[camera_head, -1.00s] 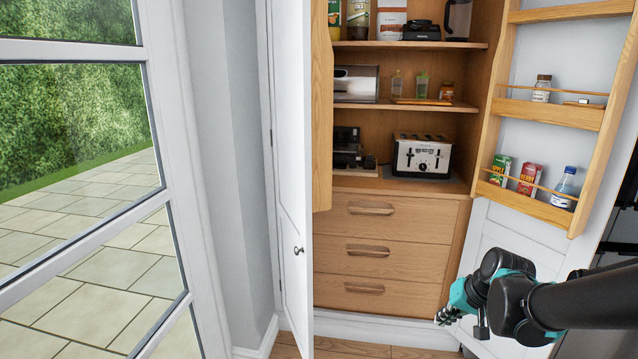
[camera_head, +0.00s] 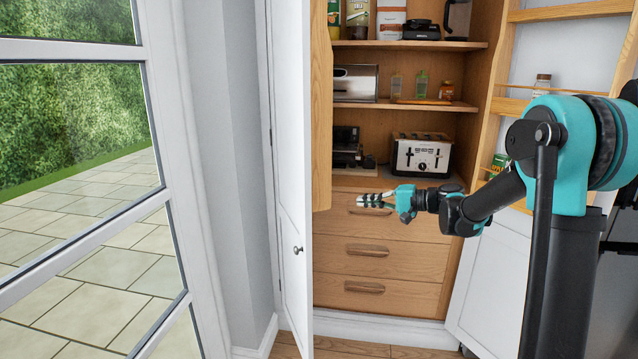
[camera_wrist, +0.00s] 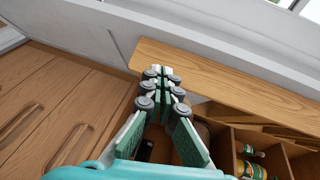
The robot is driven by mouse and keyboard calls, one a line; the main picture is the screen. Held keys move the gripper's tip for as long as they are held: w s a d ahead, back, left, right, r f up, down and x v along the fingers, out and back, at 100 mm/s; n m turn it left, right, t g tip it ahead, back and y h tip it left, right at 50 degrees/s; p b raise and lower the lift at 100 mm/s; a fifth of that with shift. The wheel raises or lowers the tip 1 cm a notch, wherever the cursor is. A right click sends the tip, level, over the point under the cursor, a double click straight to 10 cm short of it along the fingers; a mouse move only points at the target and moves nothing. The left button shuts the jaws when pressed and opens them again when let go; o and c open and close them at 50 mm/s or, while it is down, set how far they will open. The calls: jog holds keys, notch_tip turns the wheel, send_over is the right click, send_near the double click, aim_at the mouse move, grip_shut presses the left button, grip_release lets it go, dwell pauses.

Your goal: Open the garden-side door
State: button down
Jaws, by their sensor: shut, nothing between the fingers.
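The left cupboard door (camera_head: 292,170), on the garden side, is white with a round knob (camera_head: 298,250). It stands out from the cupboard and shows nearly edge-on in the head view. Its wooden inner rack (camera_head: 322,110) faces the cupboard interior, and in the wrist view a wooden board (camera_wrist: 225,85) of it lies beyond the fingers. My gripper (camera_head: 360,200) is shut and empty in front of the top drawer, pointing left toward this door. The fingers also show in the wrist view (camera_wrist: 160,72). I see no clear contact with the door.
The right cupboard door (camera_head: 500,275) stands wide open, partly behind my arm. Inside are shelves with a toaster (camera_head: 421,155) and jars, above wooden drawers (camera_head: 375,250). A glazed frame (camera_head: 165,130) with garden beyond stands at the left, beside a grey wall (camera_head: 225,150).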

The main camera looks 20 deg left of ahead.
jog(key=w+a+r+y, duration=0.2)
jog(key=w+a+r, duration=0.1)
jog(key=w, duration=0.1)
send_near(318, 181)
jog(key=shift+g+y, duration=0.3)
jog(key=a, duration=0.6)
jog(key=shift+w+r, duration=0.4)
jog(key=shift+s+a, duration=0.75)
jog(key=shift+s, duration=0.1)
jog(key=shift+s+a, duration=0.4)
jog(key=shift+a, duration=0.15)
